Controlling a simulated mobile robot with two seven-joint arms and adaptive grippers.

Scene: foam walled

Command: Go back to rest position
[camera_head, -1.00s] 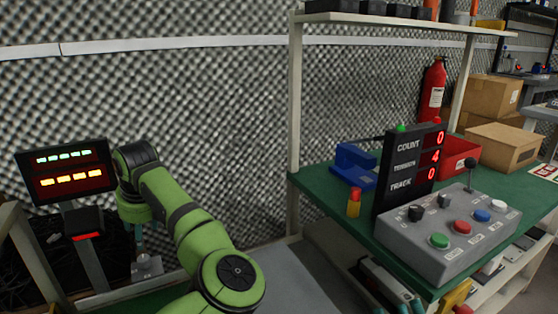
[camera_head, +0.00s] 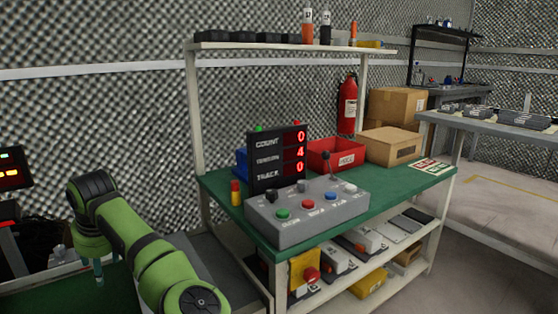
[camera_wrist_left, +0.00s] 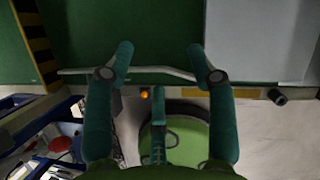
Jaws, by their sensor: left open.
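My green left arm comes in at the lower left of the head view. Its teal left gripper (camera_head: 98,268) points down over a green surface and is partly cut off from clear sight by the arm's wrist. My right gripper is not in view.
A green-topped workbench (camera_head: 385,190) stands to the right of my arm. It holds a grey button box (camera_head: 310,215), a black counter display (camera_head: 265,165) and a red bin (camera_head: 325,158). A lit panel (camera_head: 12,170) stands at the far left. Floor is clear at the right.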

